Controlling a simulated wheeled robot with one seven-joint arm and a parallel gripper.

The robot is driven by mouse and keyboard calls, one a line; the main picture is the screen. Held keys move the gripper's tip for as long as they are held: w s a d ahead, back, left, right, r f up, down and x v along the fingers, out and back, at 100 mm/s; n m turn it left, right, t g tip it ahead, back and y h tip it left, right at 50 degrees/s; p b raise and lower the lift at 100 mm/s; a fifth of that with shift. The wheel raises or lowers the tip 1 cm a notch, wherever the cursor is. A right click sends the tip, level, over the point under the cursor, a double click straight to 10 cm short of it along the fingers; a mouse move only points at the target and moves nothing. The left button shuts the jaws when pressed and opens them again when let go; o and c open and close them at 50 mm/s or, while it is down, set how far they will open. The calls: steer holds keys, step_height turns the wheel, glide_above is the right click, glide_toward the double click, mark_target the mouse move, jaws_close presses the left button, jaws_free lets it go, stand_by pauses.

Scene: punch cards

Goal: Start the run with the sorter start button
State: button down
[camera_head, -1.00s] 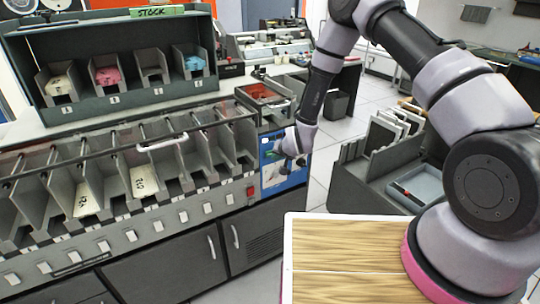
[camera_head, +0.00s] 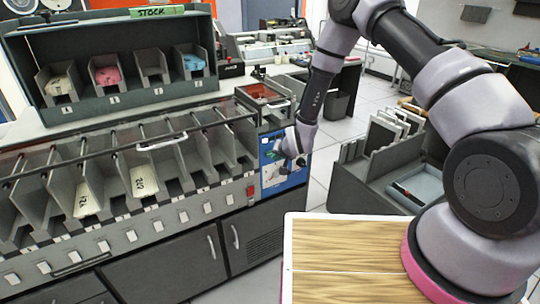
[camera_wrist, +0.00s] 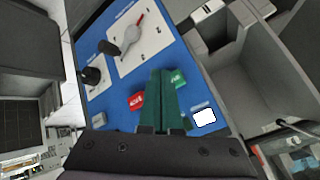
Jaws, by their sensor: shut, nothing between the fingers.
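The sorter's blue control panel (camera_head: 270,180) is at the right end of the sorter in the head view. It fills the middle of the wrist view (camera_wrist: 188,63). A green button with pale lettering (camera_wrist: 178,78) and a red button with pale lettering (camera_wrist: 137,101) sit on it; the lettering is too small to read surely. My gripper (camera_wrist: 162,76) is shut and empty, its dark green fingers over the panel between these two buttons, close beside the green one. Whether they touch it, I cannot tell. In the head view my gripper (camera_head: 282,157) is small at the panel.
The panel also has a white square button (camera_wrist: 204,117), a grey dial with a red pointer (camera_wrist: 132,38), and a black knob (camera_wrist: 91,76). The sorter's card bins (camera_head: 120,185) stand left of the panel. A grey bin unit (camera_head: 375,185) stands right, across a floor gap.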

steer(key=shift+w+a, duration=0.25)
steer(key=shift+w, duration=0.05)
